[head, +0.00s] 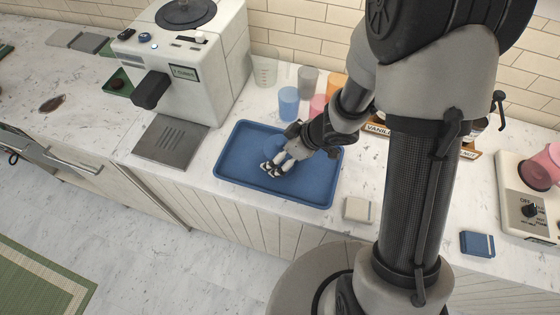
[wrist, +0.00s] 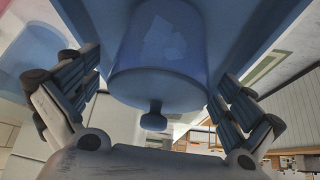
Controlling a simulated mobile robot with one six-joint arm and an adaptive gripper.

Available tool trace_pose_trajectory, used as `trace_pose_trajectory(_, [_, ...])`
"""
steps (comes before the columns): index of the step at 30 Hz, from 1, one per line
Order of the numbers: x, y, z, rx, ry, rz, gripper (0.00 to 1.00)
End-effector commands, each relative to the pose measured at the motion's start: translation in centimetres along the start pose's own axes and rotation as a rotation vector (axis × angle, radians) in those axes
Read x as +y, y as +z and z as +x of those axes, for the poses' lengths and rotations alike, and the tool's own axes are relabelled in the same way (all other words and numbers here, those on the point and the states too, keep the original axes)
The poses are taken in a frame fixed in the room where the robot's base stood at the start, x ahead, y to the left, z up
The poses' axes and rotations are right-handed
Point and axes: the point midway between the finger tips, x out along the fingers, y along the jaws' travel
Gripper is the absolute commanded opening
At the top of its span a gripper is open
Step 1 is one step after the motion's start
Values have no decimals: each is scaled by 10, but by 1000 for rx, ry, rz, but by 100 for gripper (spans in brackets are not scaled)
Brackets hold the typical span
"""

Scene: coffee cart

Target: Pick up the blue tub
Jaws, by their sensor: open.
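The blue tub (wrist: 165,50) is see-through, with a small knob (wrist: 153,119) on its end. It fills the upper middle of the wrist view, between the two fingers of my gripper (wrist: 158,78). The fingers are spread, with a gap on each side of the tub. In the head view my gripper (head: 270,169) is low over the blue tray (head: 313,193). The tub (head: 272,146) is mostly hidden behind it there, with only a pale blue part showing.
A blue cup (head: 288,102), a pink cup (head: 318,106) and a grey cup (head: 308,79) stand behind the tray. The grinder (head: 190,75) is at the left. A white block (head: 357,209) lies right of the tray. The tray's front half is clear.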

Motion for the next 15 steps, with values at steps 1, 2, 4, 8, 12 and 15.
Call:
trace_pose_trajectory(1, [0,1,7,0,0,0,100])
trace_pose_trajectory(2, [0,1,7,0,1,0,100])
trace_pose_trajectory(4, [1,0,6,0,2,1,100])
trace_pose_trajectory(8, [1,-1,5,0,2,1,99])
trace_pose_trajectory(12, [1,0,5,0,2,1,90])
trace_pose_trajectory(15, [1,0,5,0,1,1,83])
